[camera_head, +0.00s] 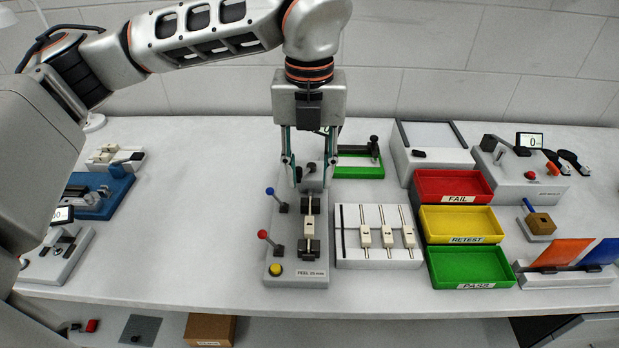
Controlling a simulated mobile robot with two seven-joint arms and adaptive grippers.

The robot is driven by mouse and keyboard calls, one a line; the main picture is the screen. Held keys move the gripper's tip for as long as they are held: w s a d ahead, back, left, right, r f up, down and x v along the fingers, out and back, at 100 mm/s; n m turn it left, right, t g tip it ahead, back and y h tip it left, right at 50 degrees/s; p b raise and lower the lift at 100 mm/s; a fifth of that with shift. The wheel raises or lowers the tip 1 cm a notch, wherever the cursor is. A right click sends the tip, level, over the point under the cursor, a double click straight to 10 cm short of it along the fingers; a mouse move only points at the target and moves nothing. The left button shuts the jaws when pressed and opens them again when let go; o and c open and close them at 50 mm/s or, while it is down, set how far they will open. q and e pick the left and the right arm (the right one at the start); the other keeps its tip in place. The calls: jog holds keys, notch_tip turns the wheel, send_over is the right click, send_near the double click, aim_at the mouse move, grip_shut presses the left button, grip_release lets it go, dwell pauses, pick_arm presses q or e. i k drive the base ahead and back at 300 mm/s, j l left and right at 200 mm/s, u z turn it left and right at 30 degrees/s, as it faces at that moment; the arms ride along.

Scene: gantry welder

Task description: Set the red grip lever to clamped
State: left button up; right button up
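The red grip lever (263,235) is a thin rod with a red ball end on the left side of the front of the grey peel tester (284,297). Its ball points up and left, away from the dark block at its base. My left gripper (309,182) points down over the back part of the same tester, behind the red lever and apart from it. Its two fingers are spread, one on each side of a small dark part of the tester. Whether they touch the tester cannot be told. My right gripper is not in view.
A blue-ball lever (270,191) stands behind the red one, and a yellow button (275,269) sits in front. A slider panel (377,264) stands close on the right, beside the yellow tray (425,224).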

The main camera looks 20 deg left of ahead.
aim_at(262, 234)
jog(key=k, duration=1)
